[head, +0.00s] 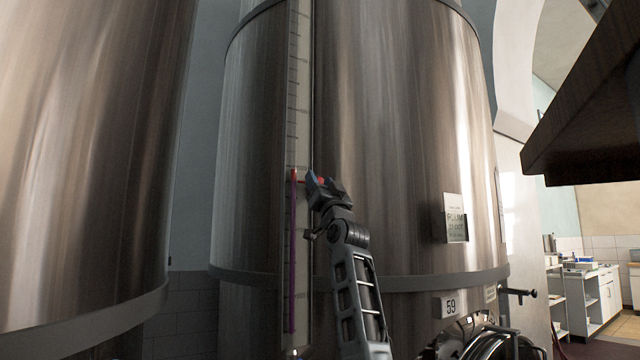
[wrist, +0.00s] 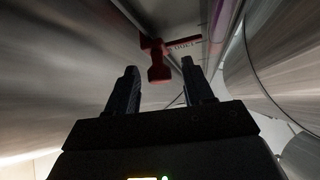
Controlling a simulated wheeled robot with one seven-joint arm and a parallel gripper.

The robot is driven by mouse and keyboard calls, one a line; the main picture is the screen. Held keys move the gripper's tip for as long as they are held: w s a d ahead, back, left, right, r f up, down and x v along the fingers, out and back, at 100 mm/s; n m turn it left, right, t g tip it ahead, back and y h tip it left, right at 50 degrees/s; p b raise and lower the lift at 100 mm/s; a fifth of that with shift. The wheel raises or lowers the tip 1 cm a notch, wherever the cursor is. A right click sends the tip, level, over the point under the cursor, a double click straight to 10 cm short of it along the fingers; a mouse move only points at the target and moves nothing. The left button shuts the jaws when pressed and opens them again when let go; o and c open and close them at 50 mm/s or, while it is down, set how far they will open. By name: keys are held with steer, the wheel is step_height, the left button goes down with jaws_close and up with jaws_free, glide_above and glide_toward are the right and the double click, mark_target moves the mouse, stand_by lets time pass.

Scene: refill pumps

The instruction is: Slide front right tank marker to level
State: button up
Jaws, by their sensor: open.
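The tall steel tank (head: 400,130) in the middle carries a pale vertical scale strip (head: 298,90). A purple column (head: 293,250) runs up the strip and ends at about the height of the red marker (head: 320,181). In the wrist view the red marker (wrist: 158,62) has a knob that hangs between my two finger tips, with gaps on both sides. My gripper (head: 314,186) is open at the strip, and it also shows in the wrist view (wrist: 160,80). It hides part of the marker in the head view.
Another steel tank (head: 85,150) stands at the left. A plate marked 59 (head: 450,306) and a sign (head: 455,217) are on the middle tank. A dark overhang (head: 590,120) juts in at the right, with white cabinets (head: 595,295) behind.

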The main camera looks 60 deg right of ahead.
steer(key=b+v, duration=0.2)
steer(key=v, duration=0.5)
stand_by(0.4)
